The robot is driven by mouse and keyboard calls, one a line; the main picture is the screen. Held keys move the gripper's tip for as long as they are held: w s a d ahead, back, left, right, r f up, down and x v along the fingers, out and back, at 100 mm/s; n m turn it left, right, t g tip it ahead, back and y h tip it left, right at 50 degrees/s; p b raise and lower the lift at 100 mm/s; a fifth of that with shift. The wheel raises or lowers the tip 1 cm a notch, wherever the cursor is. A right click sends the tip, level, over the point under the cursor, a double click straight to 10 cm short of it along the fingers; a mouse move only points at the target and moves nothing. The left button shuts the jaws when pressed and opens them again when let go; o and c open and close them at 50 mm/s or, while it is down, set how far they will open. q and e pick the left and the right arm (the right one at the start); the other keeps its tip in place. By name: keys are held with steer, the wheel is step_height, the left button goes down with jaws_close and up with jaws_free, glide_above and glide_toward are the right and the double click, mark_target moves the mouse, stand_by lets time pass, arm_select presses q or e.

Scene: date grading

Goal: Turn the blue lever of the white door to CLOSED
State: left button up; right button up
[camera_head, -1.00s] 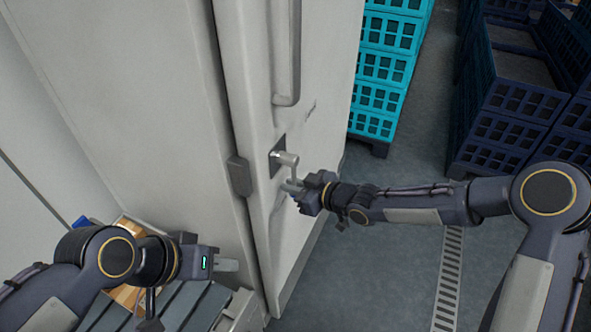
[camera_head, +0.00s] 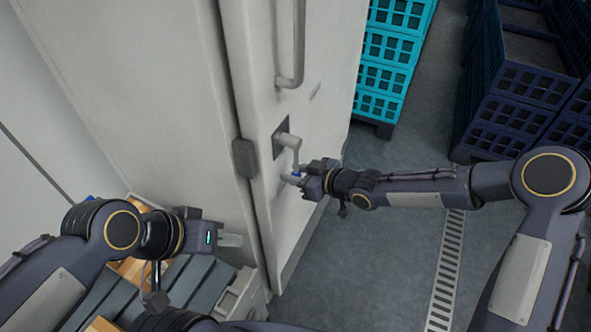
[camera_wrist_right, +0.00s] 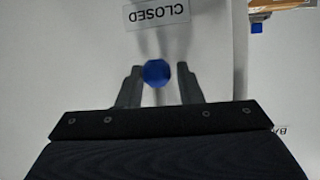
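The white door (camera_head: 328,70) stands in the middle of the head view. Its lever (camera_head: 297,157) is a grey arm on a dark plate (camera_head: 281,139), hanging down to a blue end. In the right wrist view the blue end (camera_wrist_right: 156,72) sits between the two fingers of my right gripper (camera_wrist_right: 160,88), with a gap on each side. A CLOSED label (camera_wrist_right: 158,15) is just beyond it, upside down in that view. My right gripper (camera_head: 296,181) is open around the lever's end. My left gripper (camera_head: 231,241) is left of the door edge, away from the lever; its finger gap is not clear.
A long grey door handle (camera_head: 291,45) is above the lever. Turquoise crates (camera_head: 385,75) stand behind the door, and dark blue crates (camera_head: 520,90) at the right. A grey slatted surface (camera_head: 195,285) lies below my left arm. The floor (camera_head: 400,240) under my right arm is clear.

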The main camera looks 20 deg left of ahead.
steer(key=shift+r, duration=0.25)
steer(key=shift+d+r, duration=0.1)
steer(key=shift+d, duration=0.2)
steer(key=v, duration=0.7)
steer(key=shift+p, duration=0.3)
steer(key=shift+s, duration=0.1)
